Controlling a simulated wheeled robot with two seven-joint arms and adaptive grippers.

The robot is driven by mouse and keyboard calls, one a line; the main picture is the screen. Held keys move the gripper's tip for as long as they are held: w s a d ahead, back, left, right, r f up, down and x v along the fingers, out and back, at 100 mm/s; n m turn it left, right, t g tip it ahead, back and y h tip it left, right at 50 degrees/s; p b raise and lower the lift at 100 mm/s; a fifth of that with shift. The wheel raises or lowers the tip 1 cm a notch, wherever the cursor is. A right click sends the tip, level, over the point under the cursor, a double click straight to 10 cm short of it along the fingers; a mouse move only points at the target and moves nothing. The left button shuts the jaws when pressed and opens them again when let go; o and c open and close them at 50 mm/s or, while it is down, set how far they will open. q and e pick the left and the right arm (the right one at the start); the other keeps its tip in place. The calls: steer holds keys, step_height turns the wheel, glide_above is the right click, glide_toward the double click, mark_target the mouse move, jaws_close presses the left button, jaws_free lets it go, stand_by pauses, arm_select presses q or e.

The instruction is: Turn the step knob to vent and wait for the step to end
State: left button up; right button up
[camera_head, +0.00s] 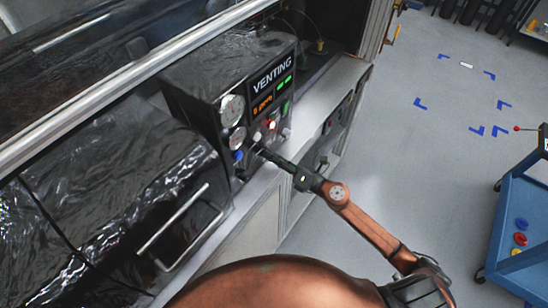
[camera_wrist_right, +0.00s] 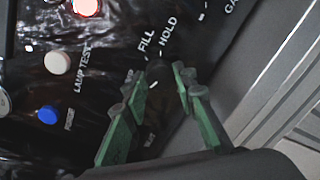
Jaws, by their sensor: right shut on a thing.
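The step knob (camera_wrist_right: 157,76) is dark and sits between the green finger pads of my right gripper (camera_wrist_right: 160,100) in the right wrist view. The words FILL and HOLD show beside it; its pointer and other labels are hard to read. In the head view my right gripper (camera_head: 262,151) reaches the lower front of the black control box (camera_head: 196,80) and hides the knob. It is shut on the knob. The display (camera_head: 271,76) reads VENTING, with a smaller orange line below and green bars beside it. My left gripper is not in view.
The panel also carries two round gauges (camera_head: 232,107), a blue button (camera_wrist_right: 47,114), a white lamp-test button (camera_wrist_right: 57,63) and a red-lit button (camera_wrist_right: 87,6). A black-wrapped housing with a handle (camera_head: 180,222) stands at the left. A blue cart (camera_head: 512,232) is at the right; open floor lies between.

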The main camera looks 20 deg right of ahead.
steer(key=o, duration=1.2)
steer(key=shift+c, duration=0.2)
steer(key=shift+s+d, duration=0.2)
steer(key=v, duration=1.1)
steer(key=shift+s, duration=0.25)
steer(key=shift+d+f, duration=0.1)
steer(key=shift+d, duration=0.05)
